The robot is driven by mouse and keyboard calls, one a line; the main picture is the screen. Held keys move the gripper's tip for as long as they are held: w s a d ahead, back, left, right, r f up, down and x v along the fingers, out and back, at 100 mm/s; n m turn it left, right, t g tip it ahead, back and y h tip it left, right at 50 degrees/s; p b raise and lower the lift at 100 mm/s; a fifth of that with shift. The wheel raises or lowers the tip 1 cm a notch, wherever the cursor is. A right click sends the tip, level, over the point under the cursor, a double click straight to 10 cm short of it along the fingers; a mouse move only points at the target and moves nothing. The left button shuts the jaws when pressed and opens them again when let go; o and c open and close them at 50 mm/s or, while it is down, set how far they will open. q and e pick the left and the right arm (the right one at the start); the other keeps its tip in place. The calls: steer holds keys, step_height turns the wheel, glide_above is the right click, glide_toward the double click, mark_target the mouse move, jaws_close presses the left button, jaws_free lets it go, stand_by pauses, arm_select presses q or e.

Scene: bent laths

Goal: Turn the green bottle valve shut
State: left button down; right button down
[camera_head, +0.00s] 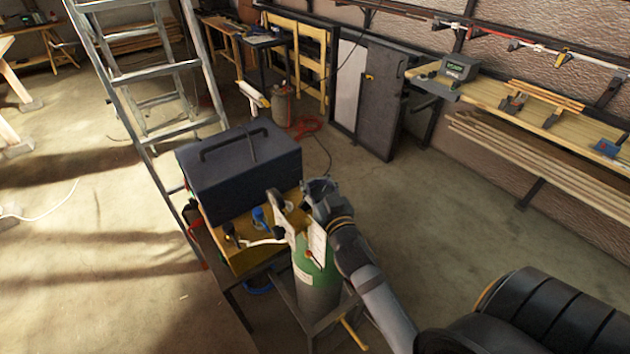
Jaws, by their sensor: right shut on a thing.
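The green bottle (318,278) stands upright in a metal frame beside the dark case, with a green upper part and a grey lower part. My right gripper (298,230) reaches in from the lower right and is at the top of the bottle. Its pale fingers are shut on the bottle valve, which is mostly hidden by the fingers and wrist. How far the valve is turned cannot be seen. My left gripper is not in view.
A wooden wall shelf (540,112) holds tools at the right.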

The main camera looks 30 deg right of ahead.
steer(key=c, duration=1.2)
jaws_free()
steer(key=shift+f, duration=0.35)
steer(key=o, duration=0.3)
steer(key=shift+s+r, duration=0.15)
steer(key=shift+r, duration=0.05)
steer(key=shift+r, duration=0.1)
step_height(320, 180, up, 10)
